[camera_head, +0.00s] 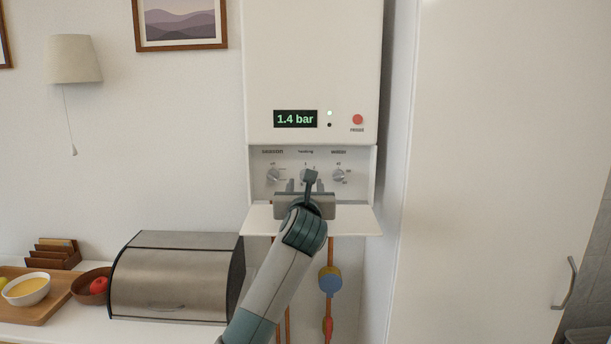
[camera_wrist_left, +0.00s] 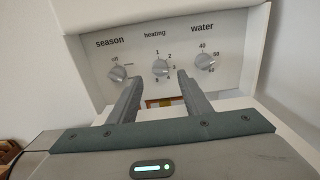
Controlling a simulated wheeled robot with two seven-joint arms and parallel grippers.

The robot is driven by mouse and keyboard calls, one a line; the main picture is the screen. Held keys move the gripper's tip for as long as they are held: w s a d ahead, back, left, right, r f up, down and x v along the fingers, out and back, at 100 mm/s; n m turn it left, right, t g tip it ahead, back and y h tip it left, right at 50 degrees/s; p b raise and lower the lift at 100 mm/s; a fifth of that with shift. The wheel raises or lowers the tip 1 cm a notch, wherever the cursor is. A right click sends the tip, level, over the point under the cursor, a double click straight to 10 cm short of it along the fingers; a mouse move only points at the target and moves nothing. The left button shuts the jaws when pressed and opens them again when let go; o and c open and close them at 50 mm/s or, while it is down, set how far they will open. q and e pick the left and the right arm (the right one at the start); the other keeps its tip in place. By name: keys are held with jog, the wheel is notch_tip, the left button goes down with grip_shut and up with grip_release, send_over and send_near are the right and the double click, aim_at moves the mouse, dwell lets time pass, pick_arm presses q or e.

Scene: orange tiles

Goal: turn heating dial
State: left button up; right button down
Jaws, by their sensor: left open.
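The heating dial (camera_wrist_left: 160,68) is a small light grey knob with numbers around it, in the middle of the boiler's control panel (camera_head: 362,160). In the head view it is mostly hidden behind my left gripper (camera_head: 305,184). In the wrist view my left gripper (camera_wrist_left: 158,78) is open and empty. Its two fingers point at the panel, one below each side of the heating dial, with the dial showing between the fingertips. Whether they touch the panel or dial I cannot tell. My right gripper is not in view.
The season dial (camera_wrist_left: 118,73) is left and the water dial (camera_wrist_left: 204,61) right of the heating dial. The boiler's flap (camera_head: 357,221) is folded down under my gripper. The display (camera_head: 295,119) reads 1.4 bar. A bread box (camera_head: 175,275) stands lower left.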

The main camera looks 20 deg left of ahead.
pick_arm(q)
jog(key=shift+p+x, duration=0.7)
jog(key=shift+x, duration=2.25)
jog(key=shift+f, duration=0.1)
jog(key=c, duration=1)
